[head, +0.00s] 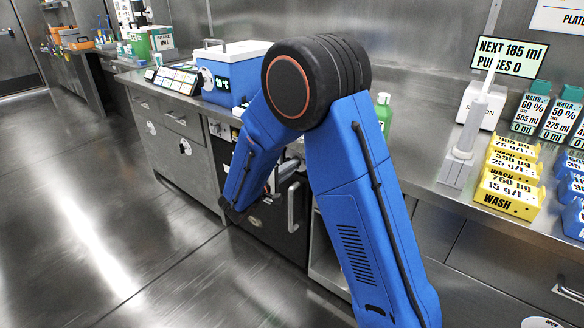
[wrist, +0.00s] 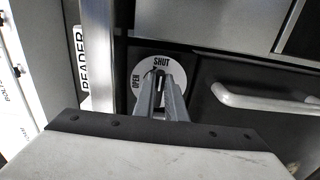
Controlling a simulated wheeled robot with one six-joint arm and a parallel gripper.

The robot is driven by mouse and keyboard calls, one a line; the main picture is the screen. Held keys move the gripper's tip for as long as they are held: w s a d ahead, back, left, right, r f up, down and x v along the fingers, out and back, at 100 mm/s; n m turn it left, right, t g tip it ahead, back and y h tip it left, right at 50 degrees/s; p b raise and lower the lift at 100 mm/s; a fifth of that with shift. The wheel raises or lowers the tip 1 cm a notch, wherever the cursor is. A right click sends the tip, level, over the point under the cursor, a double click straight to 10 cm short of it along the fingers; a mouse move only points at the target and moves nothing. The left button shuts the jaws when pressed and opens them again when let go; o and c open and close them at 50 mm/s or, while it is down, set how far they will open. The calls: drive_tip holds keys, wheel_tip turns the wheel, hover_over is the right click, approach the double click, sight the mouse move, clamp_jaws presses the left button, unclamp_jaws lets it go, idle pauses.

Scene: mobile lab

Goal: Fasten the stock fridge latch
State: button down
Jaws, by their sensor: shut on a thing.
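The stock fridge is the dark-doored unit under the counter (head: 272,232) in the head view, partly behind my arm. Its latch has a round white plate (wrist: 184,72) marked OPEN at the left and SHUT at the top, seen in the wrist view. My gripper (wrist: 162,82) is over this plate, its fingers shut on the latch handle just below the word SHUT. The fingers hide most of the handle, so its exact angle is hard to tell. In the head view my arm hides most of the gripper.
A pale door handle (wrist: 265,102) is right of the latch; it also shows in the head view (head: 292,207). The counter holds a blue cooler (head: 230,75) and yellow boxes (head: 508,190). The floor at left is clear.

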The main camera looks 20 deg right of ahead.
drive_tip(key=shift+f, duration=0.1)
drive_tip(key=c, duration=1.8)
unclamp_jaws()
drive_tip(key=v, duration=1.7)
drive_tip(key=shift+s+a, duration=0.15)
